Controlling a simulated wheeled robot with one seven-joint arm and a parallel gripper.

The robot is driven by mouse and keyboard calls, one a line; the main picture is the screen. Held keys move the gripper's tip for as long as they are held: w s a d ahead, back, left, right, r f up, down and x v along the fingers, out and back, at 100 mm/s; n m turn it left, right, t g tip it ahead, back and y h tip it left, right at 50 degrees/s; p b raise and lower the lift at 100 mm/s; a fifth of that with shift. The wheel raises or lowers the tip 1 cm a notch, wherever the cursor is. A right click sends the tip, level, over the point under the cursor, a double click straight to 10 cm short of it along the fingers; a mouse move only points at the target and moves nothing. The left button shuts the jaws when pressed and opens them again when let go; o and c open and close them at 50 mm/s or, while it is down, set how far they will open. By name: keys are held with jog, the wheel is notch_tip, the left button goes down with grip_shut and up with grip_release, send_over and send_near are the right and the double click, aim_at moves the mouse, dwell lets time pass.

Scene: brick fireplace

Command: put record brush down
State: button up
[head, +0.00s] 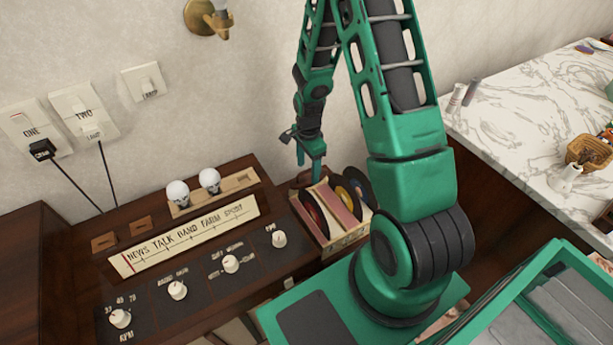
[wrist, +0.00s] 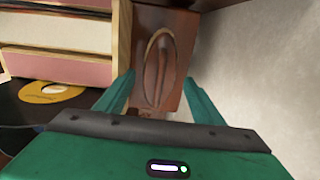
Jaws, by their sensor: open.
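A brown wooden block with an oval inset, which looks like the record brush (wrist: 152,60), stands between my open fingers in the wrist view, just beyond their tips. In the head view a small brown part of it (head: 301,179) shows at the back left of the record crate (head: 345,243). My gripper (head: 312,168) points down there, open, with a finger (wrist: 115,95) on each side of the block. I cannot tell whether either finger touches it. The block's lower end is hidden by my gripper body.
Records (wrist: 50,92) and pink sleeves fill the crate, close to my gripper. The wall (wrist: 255,70) is close behind. A marble counter (head: 520,120) is at right.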

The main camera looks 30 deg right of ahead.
notch_tip(320, 180, up, 6)
jog(key=shift+f, duration=0.15)
jog(key=shift+s+d+r, duration=0.1)
jog(key=shift+r, duration=0.25)
jog(key=s+d+r+n, duration=0.3)
jog(key=s+r, duration=0.3)
jog(key=r, duration=0.4)
jog(key=s+r+n, duration=0.4)
jog(key=s+r, duration=0.3)
jog(key=s, duration=0.4)
jog(key=s+r+n, duration=0.4)
jog(key=s+r, duration=0.3)
jog(key=s, duration=0.4)
jog(key=shift+s+r+n, duration=0.3)
jog(key=shift+s, duration=0.1)
jog(key=shift+w+d, duration=0.1)
jog(key=shift+w, duration=0.05)
jog(key=shift+w+f, duration=0.25)
jog(key=shift+w, duration=0.25)
